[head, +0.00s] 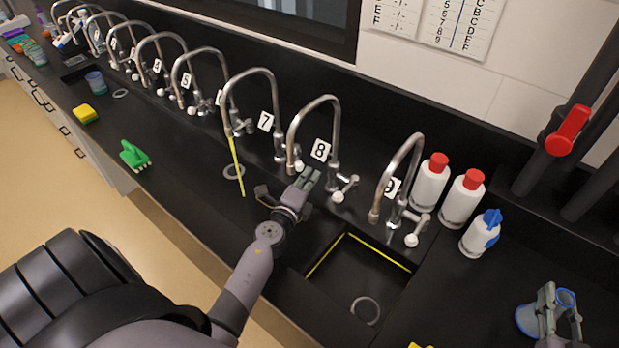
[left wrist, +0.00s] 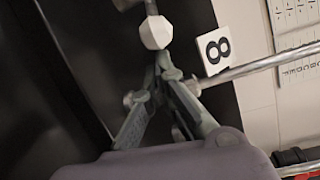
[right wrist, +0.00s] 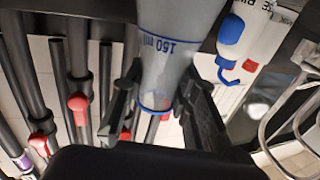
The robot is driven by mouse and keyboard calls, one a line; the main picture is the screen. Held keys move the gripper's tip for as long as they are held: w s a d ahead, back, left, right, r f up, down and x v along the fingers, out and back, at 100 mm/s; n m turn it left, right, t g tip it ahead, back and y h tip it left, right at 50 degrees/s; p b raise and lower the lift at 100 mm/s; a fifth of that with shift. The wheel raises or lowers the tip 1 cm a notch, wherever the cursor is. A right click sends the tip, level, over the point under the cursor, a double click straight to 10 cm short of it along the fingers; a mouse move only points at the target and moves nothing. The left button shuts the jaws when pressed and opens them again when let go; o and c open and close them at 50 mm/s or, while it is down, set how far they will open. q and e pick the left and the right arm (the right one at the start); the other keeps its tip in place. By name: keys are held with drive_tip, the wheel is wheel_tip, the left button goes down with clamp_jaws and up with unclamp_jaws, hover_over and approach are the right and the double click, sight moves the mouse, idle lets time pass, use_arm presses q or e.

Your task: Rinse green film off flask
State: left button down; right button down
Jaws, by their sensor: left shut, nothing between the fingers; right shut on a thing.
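A clear flask (right wrist: 178,22) with blue "150 ml" marking is held between the fingers of my right gripper (right wrist: 160,100). In the head view my right gripper (head: 558,298) and the flask (head: 526,320) are at the bottom right, away from the taps. No green film can be made out. My left gripper (head: 310,174) is shut and empty, between taps 7 and 8. In the left wrist view its fingertips (left wrist: 162,62) are close to a white tap knob (left wrist: 156,32); contact cannot be told. A yellow stream (head: 237,165) hangs below the spout of tap 7 (head: 252,71).
Tap 8 (head: 316,98) and tap 9 (head: 404,140) stand to the right, beside a yellow-edged sink (head: 365,310). Red-capped bottles (head: 430,185) and a blue-topped bottle (head: 480,236) stand farther right. A green brush (head: 134,155) and yellow sponge (head: 85,114) lie left.

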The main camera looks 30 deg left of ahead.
use_arm(q)
drive_tip(key=shift+s+a+h, duration=0.1)
drive_tip(key=shift+h, duration=0.2)
drive_tip(key=shift+s+a+m+h, duration=0.2)
drive_tip(key=shift+s+m+h, duration=0.1)
drive_tip(key=shift+m, duration=0.1)
use_arm(e)
drive_tip(key=shift+s+a+f, duration=0.1)
